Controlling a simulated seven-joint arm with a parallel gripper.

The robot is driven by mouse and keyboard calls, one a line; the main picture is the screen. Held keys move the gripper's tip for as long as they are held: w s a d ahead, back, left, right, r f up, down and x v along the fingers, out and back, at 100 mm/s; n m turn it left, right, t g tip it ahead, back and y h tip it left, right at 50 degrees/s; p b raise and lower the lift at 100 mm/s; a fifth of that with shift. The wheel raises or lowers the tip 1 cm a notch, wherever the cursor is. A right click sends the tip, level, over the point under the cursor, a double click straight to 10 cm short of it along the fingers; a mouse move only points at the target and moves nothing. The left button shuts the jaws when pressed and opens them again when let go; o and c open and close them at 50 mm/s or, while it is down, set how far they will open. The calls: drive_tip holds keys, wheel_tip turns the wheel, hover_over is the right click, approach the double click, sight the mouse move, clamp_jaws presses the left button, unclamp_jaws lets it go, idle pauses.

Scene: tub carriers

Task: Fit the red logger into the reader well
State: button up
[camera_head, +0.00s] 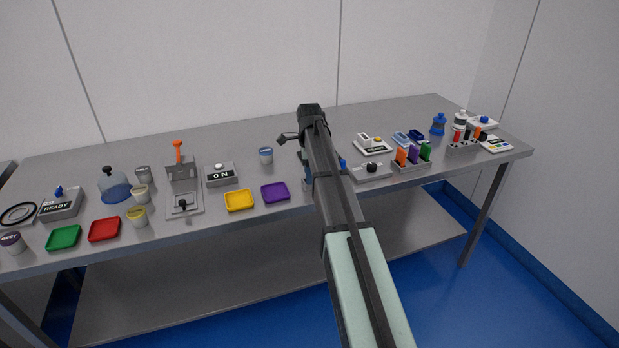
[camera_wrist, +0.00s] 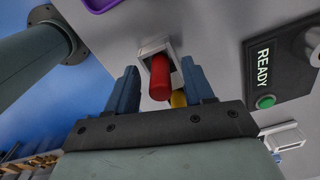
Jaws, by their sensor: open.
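In the wrist view the red logger (camera_wrist: 160,78) is a red cylinder between my gripper's two blue fingers. Its far end sits at or in a white square-rimmed opening (camera_wrist: 147,50), which looks like the reader well; I cannot tell how deep it goes. My gripper (camera_wrist: 159,84) is open, with a visible gap from the logger to each finger. In the head view my arm hides the logger and the opening, and only bits of my gripper's blue parts show beside it.
A dark panel marked READY (camera_wrist: 262,62) with a green light (camera_wrist: 265,101) is right of the opening. A yellow piece (camera_wrist: 178,98) shows behind the logger. In the head view, a purple tray (camera_head: 275,192) lies left of my arm, and a slotted holder (camera_head: 411,164) stands right.

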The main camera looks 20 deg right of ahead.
clamp_jaws()
idle(0.4)
drive_tip(key=shift+r, duration=0.1)
wheel_tip(320, 180, up, 8)
drive_tip(key=shift+r, duration=0.45)
drive_tip(key=shift+w+d+r, duration=0.1)
drive_tip(key=shift+w+d, duration=0.05)
drive_tip(key=shift+d, duration=0.15)
drive_tip(key=w+d+r, duration=0.1)
drive_tip(key=w+d, duration=0.1)
drive_tip(key=w, duration=0.7)
drive_tip(key=w+d+r, duration=0.1)
drive_tip(key=w+d, duration=0.2)
drive_tip(key=w, duration=0.6)
drive_tip(key=shift+w+f, duration=0.2)
drive_tip(key=shift+f, duration=4.95)
